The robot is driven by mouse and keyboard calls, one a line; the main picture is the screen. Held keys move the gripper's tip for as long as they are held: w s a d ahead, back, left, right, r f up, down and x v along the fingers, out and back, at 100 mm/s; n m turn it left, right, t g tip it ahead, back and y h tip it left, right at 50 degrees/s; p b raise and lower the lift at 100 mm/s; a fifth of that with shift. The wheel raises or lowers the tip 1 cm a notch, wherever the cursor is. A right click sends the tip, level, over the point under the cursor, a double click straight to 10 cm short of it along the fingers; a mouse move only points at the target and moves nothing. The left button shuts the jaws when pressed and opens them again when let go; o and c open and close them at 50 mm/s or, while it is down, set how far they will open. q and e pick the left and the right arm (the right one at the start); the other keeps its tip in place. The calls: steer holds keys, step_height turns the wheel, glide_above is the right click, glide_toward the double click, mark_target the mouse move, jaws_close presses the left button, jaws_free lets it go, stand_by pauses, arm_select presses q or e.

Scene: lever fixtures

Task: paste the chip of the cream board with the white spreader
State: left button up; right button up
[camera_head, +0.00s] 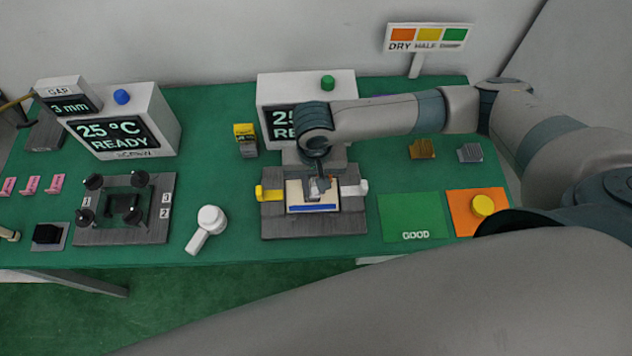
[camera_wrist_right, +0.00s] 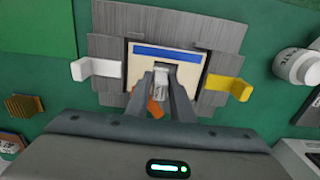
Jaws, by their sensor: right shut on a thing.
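The cream board (camera_head: 296,196), with a blue strip along one edge, lies in a dark grey fixture (camera_head: 312,226); it also shows in the wrist view (camera_wrist_right: 131,73). My right gripper (camera_head: 318,184) points down over the board's middle. In the wrist view its fingers (camera_wrist_right: 161,82) are shut on a small pale grey-white piece (camera_wrist_right: 161,76), which looks like the white spreader. It is right at the board; I cannot tell if it touches. The chip is hidden under it. An orange-brown piece (camera_wrist_right: 155,107) shows between the fingers. My left gripper is not in view.
A yellow lever (camera_head: 268,193) and a white lever (camera_head: 354,190) flank the board. A white round-headed object (camera_head: 209,220) lies left of the fixture. A green GOOD pad (camera_head: 410,215) and an orange pad (camera_head: 461,203) with a yellow button are at right. Two finned blocks (camera_head: 422,149) stand behind.

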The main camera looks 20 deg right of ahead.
steer(key=shift+w+a+p, duration=0.25)
steer(key=shift+a+p, duration=0.15)
steer(key=shift+a, duration=0.5)
steer(key=shift+s+d, duration=0.1)
steer(key=shift+s+d+r+p, duration=0.1)
steer(key=shift+s+d+p, duration=0.5)
steer(key=shift+d+p, duration=0.3)
steer(key=shift+a, duration=0.2)
steer(key=shift+w+a+p, duration=0.3)
steer(key=shift+a+p, duration=0.3)
steer(key=shift+a, duration=0.35)
steer(key=shift+d, duration=0.2)
